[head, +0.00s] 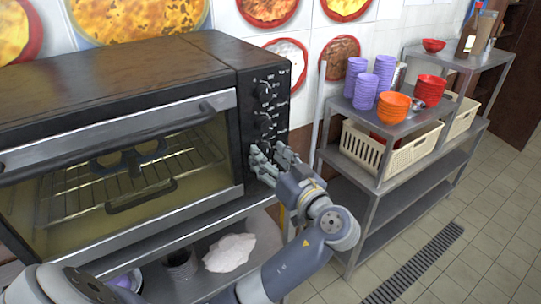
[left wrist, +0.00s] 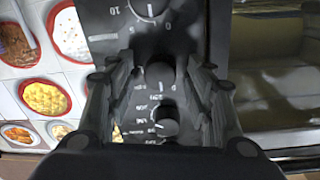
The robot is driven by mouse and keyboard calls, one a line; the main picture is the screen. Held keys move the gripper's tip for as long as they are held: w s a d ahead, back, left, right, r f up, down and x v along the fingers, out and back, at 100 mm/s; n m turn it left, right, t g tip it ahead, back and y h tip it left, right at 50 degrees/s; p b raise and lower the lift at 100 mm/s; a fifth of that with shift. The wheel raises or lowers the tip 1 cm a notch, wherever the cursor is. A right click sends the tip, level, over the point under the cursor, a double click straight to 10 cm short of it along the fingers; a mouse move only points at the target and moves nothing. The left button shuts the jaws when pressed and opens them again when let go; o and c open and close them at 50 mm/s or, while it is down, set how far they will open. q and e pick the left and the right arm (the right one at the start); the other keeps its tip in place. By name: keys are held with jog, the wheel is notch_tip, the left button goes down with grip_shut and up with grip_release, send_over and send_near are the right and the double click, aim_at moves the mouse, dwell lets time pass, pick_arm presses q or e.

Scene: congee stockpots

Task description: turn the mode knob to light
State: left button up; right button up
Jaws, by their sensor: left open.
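The oven's black control panel (head: 283,82) carries a column of dark knobs. The upper knob (head: 265,87) and middle knob (head: 264,121) show in the head view; the area below is covered by my left gripper (head: 266,157). The left wrist view is turned over: the middle knob (left wrist: 160,73) appears between my open left fingers, with another knob (left wrist: 166,121) below it and a numbered knob (left wrist: 150,7) at the top edge. Knob labels are too blurred to tell which is set to light. Contact with a knob cannot be told. My right gripper is out of view.
The oven's glass door (head: 120,180) is shut, with its rack inside. A steel shelf unit (head: 385,190) with purple cups (head: 364,92), orange bowls (head: 393,106) and a cream basket (head: 362,148) stands to the right. A white cloth-like item (head: 230,252) lies below the oven.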

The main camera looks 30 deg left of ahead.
pick_arm(q)
jog(key=c, duration=1.1)
jog(key=shift+m, duration=0.3)
jog(key=shift+m+b, duration=0.45)
jog(key=shift+m, duration=0.45)
jog(key=m, duration=0.6)
jog(key=shift+m, duration=0.7)
